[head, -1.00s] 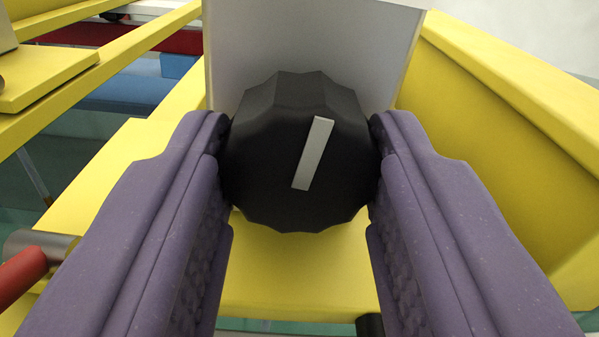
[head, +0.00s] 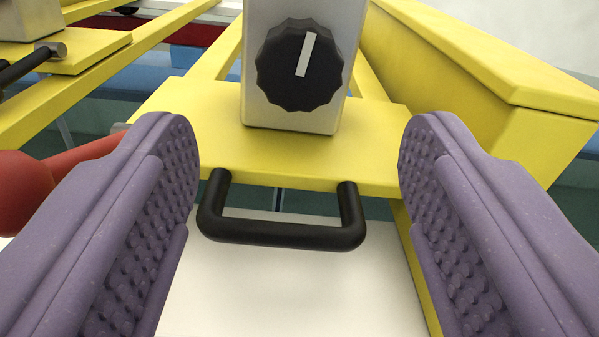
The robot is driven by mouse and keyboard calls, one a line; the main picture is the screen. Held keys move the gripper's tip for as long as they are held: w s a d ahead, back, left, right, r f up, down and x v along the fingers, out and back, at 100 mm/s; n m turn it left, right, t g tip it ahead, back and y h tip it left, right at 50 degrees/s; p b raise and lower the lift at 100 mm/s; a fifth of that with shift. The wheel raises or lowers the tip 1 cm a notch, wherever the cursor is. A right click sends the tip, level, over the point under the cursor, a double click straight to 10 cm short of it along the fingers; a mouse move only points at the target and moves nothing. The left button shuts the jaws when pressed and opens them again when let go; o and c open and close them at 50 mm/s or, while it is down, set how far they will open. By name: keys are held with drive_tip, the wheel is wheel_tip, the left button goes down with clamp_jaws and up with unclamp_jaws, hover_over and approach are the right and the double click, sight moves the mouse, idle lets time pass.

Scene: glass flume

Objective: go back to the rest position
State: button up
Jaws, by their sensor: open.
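My gripper (head: 298,150) has two purple padded fingers, spread wide and empty. Between and beyond the fingertips is a black faceted knob (head: 275,75) with a white pointer bar, on a grey metal box (head: 292,122). The pointer leans slightly right of straight up. The fingers are apart from the knob, which stands farther off in the upper middle of the view. The rest position itself is not marked in view.
The box sits on a yellow frame plate (head: 195,125). A black bar handle (head: 285,232) juts out below it, between my fingers, above a white surface (head: 290,295). A red rounded part (head: 22,195) is close at left. A yellow beam (head: 480,60) runs along the right.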

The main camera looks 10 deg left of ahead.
drive_tip(key=shift+s+d, duration=0.1)
drive_tip(key=shift+s, duration=0.1)
idle(0.3)
